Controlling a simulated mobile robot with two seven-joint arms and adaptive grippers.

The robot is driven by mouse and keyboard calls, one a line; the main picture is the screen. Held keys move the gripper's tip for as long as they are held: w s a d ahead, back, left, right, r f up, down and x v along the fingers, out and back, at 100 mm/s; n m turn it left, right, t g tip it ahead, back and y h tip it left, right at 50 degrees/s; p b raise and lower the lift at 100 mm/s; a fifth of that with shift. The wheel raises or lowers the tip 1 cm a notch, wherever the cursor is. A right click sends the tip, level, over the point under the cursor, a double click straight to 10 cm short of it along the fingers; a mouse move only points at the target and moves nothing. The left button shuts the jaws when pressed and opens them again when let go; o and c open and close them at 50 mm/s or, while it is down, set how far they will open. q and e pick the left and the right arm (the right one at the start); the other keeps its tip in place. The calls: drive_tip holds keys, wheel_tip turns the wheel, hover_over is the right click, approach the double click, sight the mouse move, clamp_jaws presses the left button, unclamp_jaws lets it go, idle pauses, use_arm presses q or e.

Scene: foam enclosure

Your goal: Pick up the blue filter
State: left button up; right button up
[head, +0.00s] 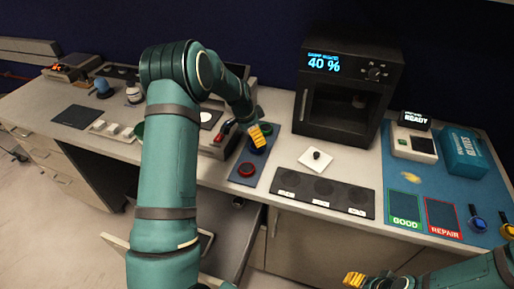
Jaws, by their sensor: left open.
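A small round blue piece (255,149), which looks like the blue filter, sits on a dark blue mat (237,179) in the middle of the counter. A red round piece (246,169) sits on the same mat, nearer the front edge. My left gripper (259,135), with yellow fingertips, is open directly over the blue piece and partly hides it. I cannot tell whether the fingers touch it. My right gripper (355,279) is low at the bottom edge, in front of the counter. Its fingers are too small and angled to judge.
A black oven-like machine (350,90) reading 40 % stands behind right. A white plate (320,158) with a dark knob and a dark three-place strip (322,191) lie before it. A blue mat (460,190) at right holds GOOD and REPAIR areas. An open drawer (238,240) is below.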

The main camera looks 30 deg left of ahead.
use_arm(q)
drive_tip(key=x, duration=0.5)
drive_tip(key=shift+s+d+f, duration=0.15)
drive_tip(key=shift+s, duration=0.2)
drive_tip(key=c, duration=1.3)
